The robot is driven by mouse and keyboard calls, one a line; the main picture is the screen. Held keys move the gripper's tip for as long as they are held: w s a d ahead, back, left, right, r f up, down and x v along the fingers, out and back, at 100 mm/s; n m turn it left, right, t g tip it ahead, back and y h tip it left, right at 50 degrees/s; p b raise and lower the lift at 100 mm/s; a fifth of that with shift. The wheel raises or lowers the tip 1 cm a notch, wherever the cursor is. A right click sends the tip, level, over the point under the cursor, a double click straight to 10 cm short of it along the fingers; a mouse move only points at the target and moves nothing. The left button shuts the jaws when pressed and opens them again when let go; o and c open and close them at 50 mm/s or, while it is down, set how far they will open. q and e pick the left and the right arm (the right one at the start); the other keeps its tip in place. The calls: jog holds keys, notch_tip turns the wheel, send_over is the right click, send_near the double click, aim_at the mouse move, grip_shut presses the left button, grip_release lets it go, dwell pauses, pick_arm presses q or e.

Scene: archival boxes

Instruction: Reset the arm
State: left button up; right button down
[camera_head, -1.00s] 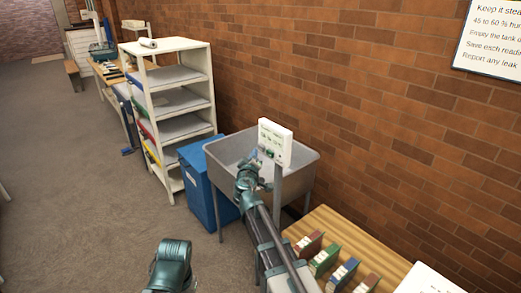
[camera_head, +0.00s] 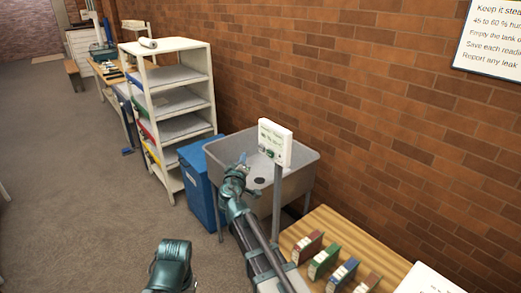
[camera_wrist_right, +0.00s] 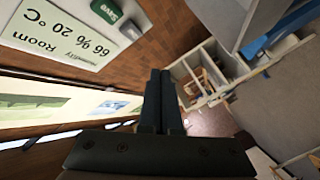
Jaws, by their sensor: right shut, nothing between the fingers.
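My right arm reaches in from the bottom over the front of the grey sink. Its gripper (camera_head: 241,160) is by the left front of the basin, to the left of the white display panel (camera_head: 275,141) and apart from it. In the right wrist view the gripper's two dark fingers (camera_wrist_right: 161,82) are together with nothing between them. The panel (camera_wrist_right: 70,35) shows there at upper left, with a humidity and temperature readout and a green Save button (camera_wrist_right: 107,10).
The grey sink (camera_head: 300,183) stands against the brick wall, with a blue bin (camera_head: 199,185) to its left. A white shelf unit (camera_head: 177,100) stands farther back. A wooden table (camera_head: 318,222) with several small coloured boxes is at lower right. The floor at left is clear.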

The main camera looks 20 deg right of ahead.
dwell(0.4)
jog(key=s+a+f+m+g, duration=0.2)
jog(key=s+f+g, duration=0.2)
jog(key=s+f, duration=0.3)
jog(key=s+a+f+m+g, duration=0.2)
jog(key=s+f+g, duration=0.2)
jog(key=s+f, duration=0.3)
jog(key=s+a+f+n+g+y, duration=0.1)
jog(key=s+a+f+g+y, duration=0.1)
jog(key=s, duration=0.4)
jog(key=s+a+f+n+g+y, duration=0.1)
jog(key=s+a+f+g+y, duration=0.1)
jog(key=s+a, duration=0.3)
jog(key=s+a+f+g+y, duration=0.1)
jog(key=s+a+g, duration=0.3)
jog(key=s, duration=0.5)
jog(key=shift+s+a+f+n+y, duration=0.15)
jog(key=shift+s+f+n+y, duration=0.2)
jog(key=shift+f, duration=0.3)
jog(key=shift+w, duration=0.1)
